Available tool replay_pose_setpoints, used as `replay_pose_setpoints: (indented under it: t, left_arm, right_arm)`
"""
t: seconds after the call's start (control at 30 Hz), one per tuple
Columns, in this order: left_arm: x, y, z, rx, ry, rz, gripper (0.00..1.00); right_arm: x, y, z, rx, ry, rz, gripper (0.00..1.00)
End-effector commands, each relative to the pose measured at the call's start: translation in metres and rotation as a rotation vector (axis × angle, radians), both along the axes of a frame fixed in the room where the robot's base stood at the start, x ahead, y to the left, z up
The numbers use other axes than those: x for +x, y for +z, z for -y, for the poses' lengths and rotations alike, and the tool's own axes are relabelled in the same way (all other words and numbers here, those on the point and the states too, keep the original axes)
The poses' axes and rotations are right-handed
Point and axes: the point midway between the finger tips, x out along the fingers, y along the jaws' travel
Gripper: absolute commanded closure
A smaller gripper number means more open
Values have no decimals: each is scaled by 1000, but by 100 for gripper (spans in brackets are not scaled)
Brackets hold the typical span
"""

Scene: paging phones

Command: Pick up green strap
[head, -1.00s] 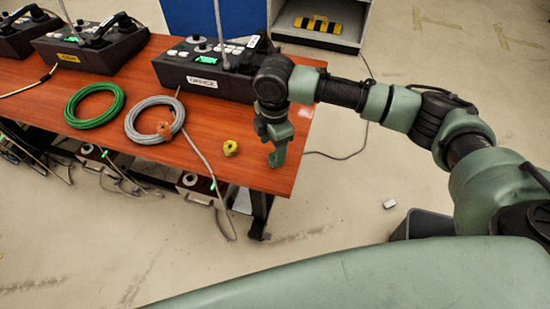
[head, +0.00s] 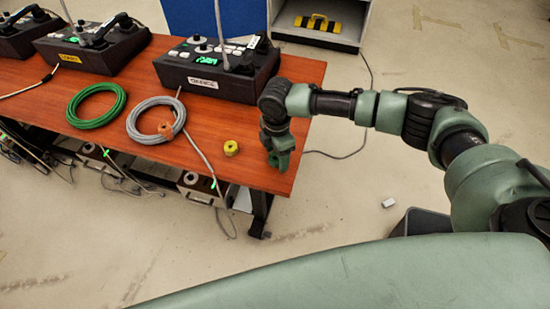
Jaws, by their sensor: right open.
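The green strap (head: 95,105) shows as a green coiled loop lying flat on the left part of the wooden table (head: 235,178). My right gripper (head: 280,166) points down over the table's right edge. It is open and holds nothing. It is well to the right of the green coil, apart from it, with a grey coil and a yellow roll between them. My left gripper is not in view.
A grey cable coil (head: 155,119) with an orange piece lies beside the green one. A small yellow roll (head: 231,148) stands near my gripper. Dark phone consoles (head: 217,70) line the table's back. Cables and boxes are under the table.

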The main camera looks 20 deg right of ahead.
Motion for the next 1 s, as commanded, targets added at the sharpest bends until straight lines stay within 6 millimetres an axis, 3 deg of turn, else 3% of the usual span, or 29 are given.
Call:
replay_pose_setpoints:
  t: [0.03, 0.27, 0.67, 0.87, 1.0]
  left_arm:
    - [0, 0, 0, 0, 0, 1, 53]
    - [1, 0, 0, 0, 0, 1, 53]
    - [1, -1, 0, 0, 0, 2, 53]
    - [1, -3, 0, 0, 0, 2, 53]
    - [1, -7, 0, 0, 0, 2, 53]
  right_arm:
    - [0, 0, 0, 0, 0, 0, 37]
    - [0, 0, 0, 0, 0, 0, 100]
    - [1, 8, 0, 2, 0, 2, 100]
    - [1, 36, 0, 3, 0, 5, 100]
    - [2, 74, -1, 3, 1, 6, 100]
